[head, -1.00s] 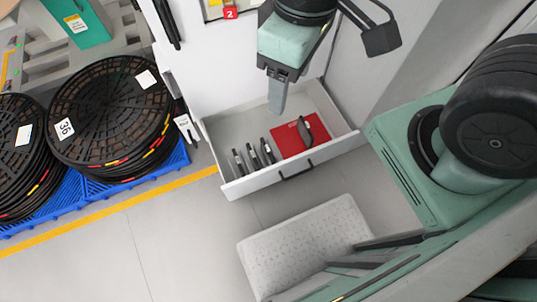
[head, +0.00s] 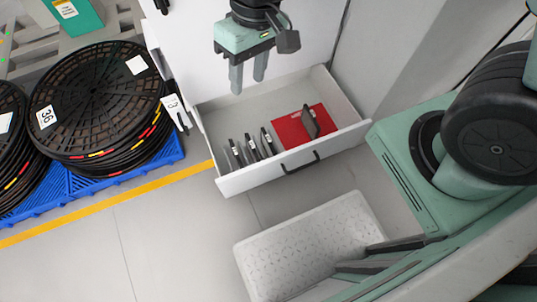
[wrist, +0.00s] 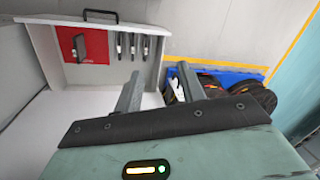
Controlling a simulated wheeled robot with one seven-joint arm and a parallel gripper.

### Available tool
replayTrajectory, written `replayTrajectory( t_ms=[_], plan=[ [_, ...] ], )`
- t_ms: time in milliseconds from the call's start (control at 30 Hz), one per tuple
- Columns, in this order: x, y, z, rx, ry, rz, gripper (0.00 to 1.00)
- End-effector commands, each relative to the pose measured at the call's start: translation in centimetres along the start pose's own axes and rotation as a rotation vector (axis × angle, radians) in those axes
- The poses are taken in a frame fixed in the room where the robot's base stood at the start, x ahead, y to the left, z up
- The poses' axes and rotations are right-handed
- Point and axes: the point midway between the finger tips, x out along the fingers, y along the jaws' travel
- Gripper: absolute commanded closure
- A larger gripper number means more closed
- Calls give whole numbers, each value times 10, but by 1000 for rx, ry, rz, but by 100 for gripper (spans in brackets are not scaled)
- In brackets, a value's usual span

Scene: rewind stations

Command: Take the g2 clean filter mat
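The pulled-out drawer (head: 337,133) holds three thin dark upright pieces with pale edges, (head: 233,154) being the leftmost piece. I cannot read labels on them, so I cannot tell which is the g2 clean filter mat. A red patch (head: 289,131) lies on the drawer's right side, with another dark piece (head: 310,122) standing tilted on it. My gripper (head: 248,86) hangs above the back left of the drawer, fingers apart and empty. The wrist view shows the open gripper (wrist: 160,88), the red patch (wrist: 91,40) and the dark piece on it (wrist: 78,46).
A stack of round black reels (head: 95,95) stands on a blue pallet (head: 125,172) at the left. A pale textured step or pad (head: 310,245) lies on the floor in front of the drawer. A yellow line (head: 110,203) crosses the floor.

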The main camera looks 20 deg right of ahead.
Motion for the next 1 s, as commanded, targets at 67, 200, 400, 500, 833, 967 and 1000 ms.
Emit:
replayTrajectory(
  t_ms=[67, 200, 400, 500, 833, 967, 1000],
  plan=[
    [62, 23, -18, 61, -3, -1, 60],
    [140, 62, -44, 157, 6, 15, 60],
    [254, 129, -68, 282, 19, 80, 60],
    [300, 161, -74, 329, 26, 120, 60],
    [364, 210, -78, 388, 38, 193, 60],
    [384, 215, -77, 389, 36, 194, 60],
    [392, 216, -77, 389, 36, 194, 60]
  ],
)
